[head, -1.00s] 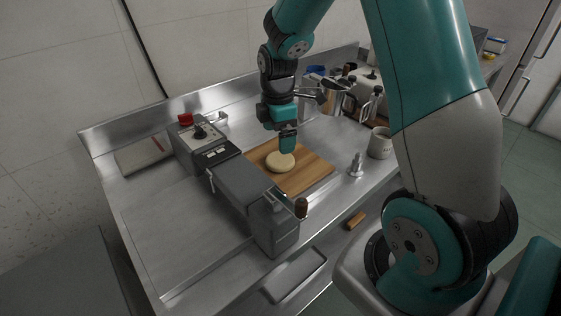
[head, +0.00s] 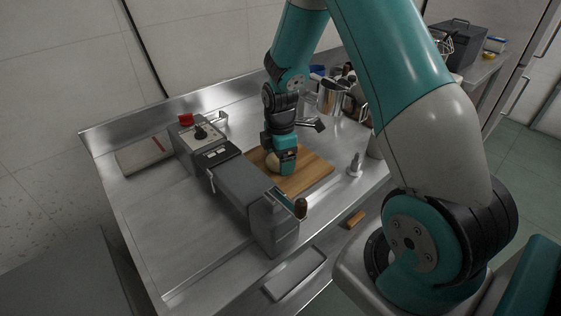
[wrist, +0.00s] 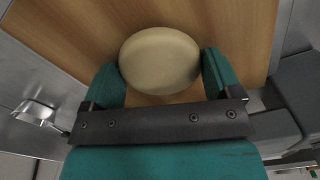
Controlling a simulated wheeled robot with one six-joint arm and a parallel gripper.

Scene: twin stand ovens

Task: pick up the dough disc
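The dough disc (head: 272,161) is pale, round and thick. It lies on the wooden board (head: 312,176), partly hidden behind my gripper (head: 285,168) in the head view. In the wrist view my gripper (wrist: 161,66) is open, with one teal finger at each side of the dough disc (wrist: 160,52). The disc nearly fills the gap between the fingers. I cannot tell whether either finger touches it. The board (wrist: 240,35) shows beneath and around the disc.
A grey machine with a handle (head: 245,185) stands close left of the board. A small metal object (head: 355,165) and a partly hidden mug stand to the right. Metal containers (head: 330,98) stand behind. The steel counter (head: 175,215) is clear at the left front.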

